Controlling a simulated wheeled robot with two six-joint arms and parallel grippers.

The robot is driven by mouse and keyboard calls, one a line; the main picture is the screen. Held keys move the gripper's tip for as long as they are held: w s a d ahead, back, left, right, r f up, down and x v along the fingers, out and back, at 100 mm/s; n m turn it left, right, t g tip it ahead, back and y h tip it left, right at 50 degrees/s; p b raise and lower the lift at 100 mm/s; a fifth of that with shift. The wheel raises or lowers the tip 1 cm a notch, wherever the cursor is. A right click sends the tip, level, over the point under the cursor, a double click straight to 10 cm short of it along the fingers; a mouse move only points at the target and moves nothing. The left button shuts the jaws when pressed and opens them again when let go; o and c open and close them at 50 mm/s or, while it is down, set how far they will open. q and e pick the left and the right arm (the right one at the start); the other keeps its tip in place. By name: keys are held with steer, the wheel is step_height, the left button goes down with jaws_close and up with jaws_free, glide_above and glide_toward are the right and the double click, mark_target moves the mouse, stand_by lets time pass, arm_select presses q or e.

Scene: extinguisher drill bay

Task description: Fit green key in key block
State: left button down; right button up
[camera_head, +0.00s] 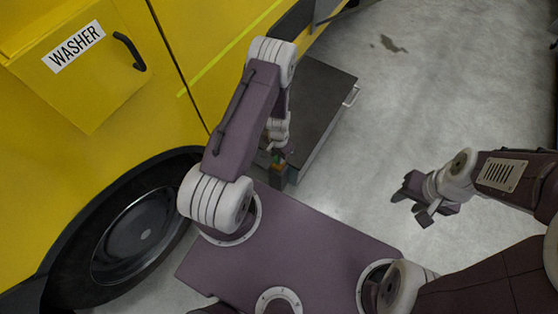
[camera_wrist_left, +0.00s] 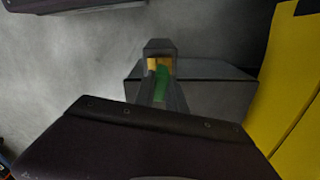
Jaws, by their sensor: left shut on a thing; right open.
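My left gripper (camera_head: 277,151) points down beside the yellow vehicle and is shut on the green key (camera_head: 278,160). In the left wrist view, the green key (camera_wrist_left: 162,82) shows between the fingers of the left gripper (camera_wrist_left: 160,78), with a small yellow-orange patch beside it. My right gripper (camera_head: 424,200) is open and empty over bare floor at the right.
The yellow vehicle (camera_head: 190,30) with a WASHER panel (camera_head: 80,60) and a black wheel (camera_head: 140,235) stands at the left. A low dark cabinet (camera_head: 315,100) with a handle lies behind the left gripper. The concrete floor (camera_head: 430,90) at the right is mostly free.

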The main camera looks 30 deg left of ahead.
arm_select(q)
steer(key=shift+r+p, duration=1.9)
steer(key=shift+r, duration=0.1)
